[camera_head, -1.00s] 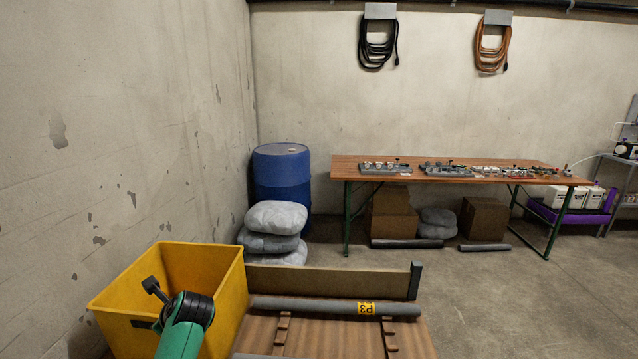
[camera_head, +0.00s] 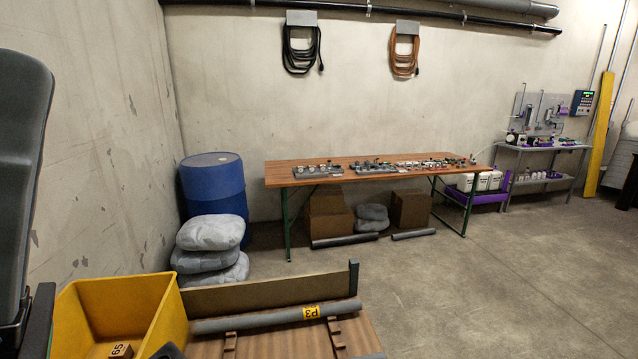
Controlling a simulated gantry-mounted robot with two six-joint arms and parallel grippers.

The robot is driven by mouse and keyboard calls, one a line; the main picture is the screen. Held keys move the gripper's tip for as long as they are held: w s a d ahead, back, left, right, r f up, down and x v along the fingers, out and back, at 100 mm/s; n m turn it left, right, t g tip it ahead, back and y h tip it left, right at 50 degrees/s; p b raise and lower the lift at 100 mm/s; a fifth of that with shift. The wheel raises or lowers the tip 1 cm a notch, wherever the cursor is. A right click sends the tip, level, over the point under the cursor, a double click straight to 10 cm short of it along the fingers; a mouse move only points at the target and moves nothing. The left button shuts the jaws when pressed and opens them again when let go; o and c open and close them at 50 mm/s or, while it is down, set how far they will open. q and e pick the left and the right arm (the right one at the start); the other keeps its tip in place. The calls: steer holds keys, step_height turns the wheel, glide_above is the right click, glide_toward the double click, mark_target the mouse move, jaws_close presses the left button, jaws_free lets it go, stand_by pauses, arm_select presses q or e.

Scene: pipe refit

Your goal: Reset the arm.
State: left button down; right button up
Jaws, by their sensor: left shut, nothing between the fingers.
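My left arm fills the left edge of the camera_head view, dark and very close. My left gripper (camera_head: 38,316) is cut off by the frame there, left of the yellow bin (camera_head: 150,304); it is shut and holds nothing. A small tan block (camera_head: 120,350) with dark markings lies in the bin.
A wooden bench top in front carries a grey pipe (camera_head: 258,317) labelled P3. Behind stand grey sacks (camera_head: 212,232), a blue drum (camera_head: 213,183) and a long table (camera_head: 325,169) with fittings. Open floor (camera_head: 440,300) lies to the right.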

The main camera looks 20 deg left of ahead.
arm_select(q)
steer(key=w+a+f+n+g+y, duration=0.1)
steer(key=w+a+f+g+y, duration=0.1)
steer(key=w+f+y, duration=0.5)
step_height(320, 180, up, 41)
steer(key=s+y+p, duration=0.1)
steer(key=p, duration=3.7)
steer(key=shift+f+y, duration=0.15)
steer(key=shift+y, duration=0.25)
steer(key=shift+a, duration=0.1)
